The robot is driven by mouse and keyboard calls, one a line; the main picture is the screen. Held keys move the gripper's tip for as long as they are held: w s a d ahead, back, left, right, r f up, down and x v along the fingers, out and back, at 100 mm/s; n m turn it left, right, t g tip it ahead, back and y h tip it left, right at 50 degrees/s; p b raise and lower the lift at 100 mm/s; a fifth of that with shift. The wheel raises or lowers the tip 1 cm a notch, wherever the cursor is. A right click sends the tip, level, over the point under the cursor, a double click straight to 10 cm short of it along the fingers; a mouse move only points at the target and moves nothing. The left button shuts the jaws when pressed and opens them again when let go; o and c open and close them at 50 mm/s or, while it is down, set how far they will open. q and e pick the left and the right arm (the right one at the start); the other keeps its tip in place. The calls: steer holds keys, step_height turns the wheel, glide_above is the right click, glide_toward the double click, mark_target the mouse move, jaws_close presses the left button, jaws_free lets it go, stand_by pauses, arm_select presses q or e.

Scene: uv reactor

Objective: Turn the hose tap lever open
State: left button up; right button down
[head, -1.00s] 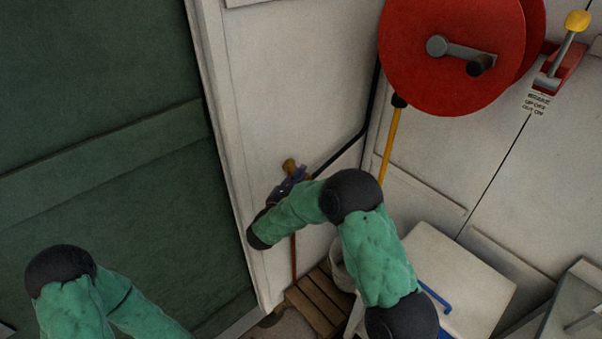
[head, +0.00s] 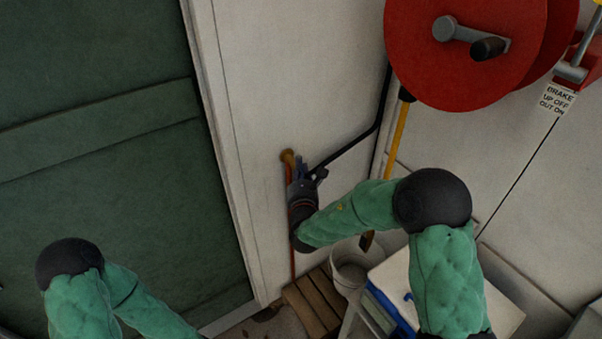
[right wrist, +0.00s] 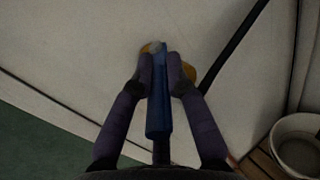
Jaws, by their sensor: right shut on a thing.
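The brass hose tap (head: 288,157) sits on the white wall panel, left of the corner; a red-brown pipe (head: 292,262) runs down below it. My right gripper (head: 309,172) is at the tap and covers part of it. In the right wrist view, the blue tap lever (right wrist: 158,105) lies between the two dark fingers of my right gripper (right wrist: 166,72), which are shut on it. Brass parts of the tap show behind the fingertips. How far the lever is turned I cannot tell. Only my left arm's upper links show; its gripper is out of view.
A red hose reel (head: 465,50) hangs at upper right, with a brake lever and sign (head: 557,99) beside it. A white bucket (head: 350,272) and wooden slats (head: 312,302) stand below.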

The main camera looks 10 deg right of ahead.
steer(key=shift+a+f, duration=0.15)
steer(key=shift+f, duration=0.05)
steer(key=c, duration=1.2)
jaws_free()
steer(key=shift+o, duration=0.2)
steer(key=shift+r, duration=0.1)
steer(key=shift+s, duration=0.15)
steer(key=s+a, duration=0.2)
steer(key=s, duration=0.9)
steer(key=shift+s, duration=0.3)
